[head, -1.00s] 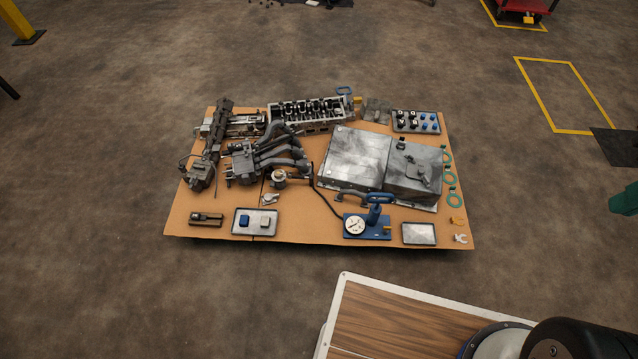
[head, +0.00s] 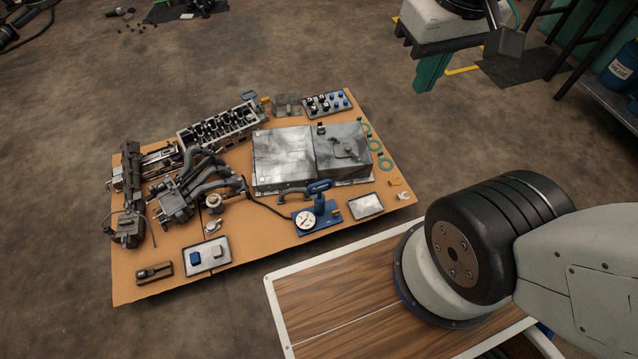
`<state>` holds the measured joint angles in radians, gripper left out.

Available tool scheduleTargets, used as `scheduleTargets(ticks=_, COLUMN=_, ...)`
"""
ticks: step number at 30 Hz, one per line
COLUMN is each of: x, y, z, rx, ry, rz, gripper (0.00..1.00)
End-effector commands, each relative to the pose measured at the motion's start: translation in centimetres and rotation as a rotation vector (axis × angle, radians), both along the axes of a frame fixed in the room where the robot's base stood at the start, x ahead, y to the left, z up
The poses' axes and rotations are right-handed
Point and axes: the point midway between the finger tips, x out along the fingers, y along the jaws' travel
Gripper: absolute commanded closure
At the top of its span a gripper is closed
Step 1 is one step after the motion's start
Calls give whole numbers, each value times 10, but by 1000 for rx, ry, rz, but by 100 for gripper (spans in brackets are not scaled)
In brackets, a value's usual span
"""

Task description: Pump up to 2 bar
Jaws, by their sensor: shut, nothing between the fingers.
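The blue hand pump (head: 319,197) stands on a blue base near the front edge of the brown board. Its T-shaped blue handle (head: 320,186) is on top. A round white pressure gauge (head: 305,220) sits at the left of the base; its reading is too small to tell. A dark hose (head: 268,208) runs from the pump left to a small metal part (head: 213,202). My gripper (head: 424,84), with teal fingers under a white body, is at the top right, away from the board. It is shut and empty.
The board (head: 140,285) also carries an engine head (head: 220,125), a grey metal casing (head: 283,160), green rings (head: 378,148), a small empty tray (head: 366,206) and a tray with two blocks (head: 207,244). A shelf (head: 610,95) with a blue drum (head: 622,65) stands far right.

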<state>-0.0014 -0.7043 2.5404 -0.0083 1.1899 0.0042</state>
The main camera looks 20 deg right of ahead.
Motion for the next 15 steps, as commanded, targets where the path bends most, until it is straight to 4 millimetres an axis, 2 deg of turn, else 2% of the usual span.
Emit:
scheduleTargets(ticks=5, x=60, y=2, z=-15, rx=-14, ry=15, rz=14, gripper=100)
scheduleTargets(ticks=8, x=101, y=1, z=-33, rx=-23, ry=16, rz=22, gripper=100)
scheduleTargets(ticks=11, x=142, y=1, z=-56, rx=-30, ry=15, rz=33, gripper=100)
scheduleTargets(ticks=15, x=194, y=2, z=-98, rx=-39, ry=15, rz=51, gripper=100)
